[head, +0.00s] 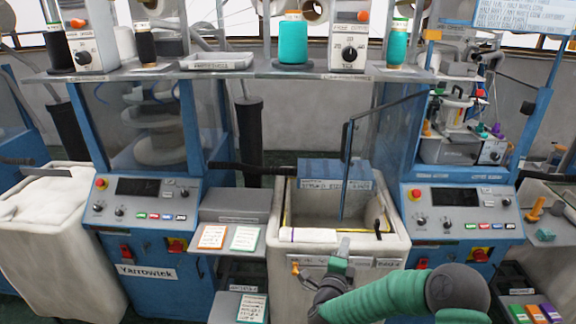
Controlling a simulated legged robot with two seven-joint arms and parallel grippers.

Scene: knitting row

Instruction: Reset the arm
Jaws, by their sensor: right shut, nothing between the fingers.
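My right arm, green with dark grey joints, comes in from the bottom right. Its gripper (342,248) is shut and empty, in front of the cream fabric bin (398,250) between the two blue machines. It overlaps the bin's front rim in the picture; I cannot tell whether they touch. My left gripper is not in view.
Blue machines with control panels stand left (150,245) and right (462,250). A shelf (215,75) with yarn cones runs above. A grey stand (235,210) holds cards left of the bin. Another cream bin (60,235) is far left.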

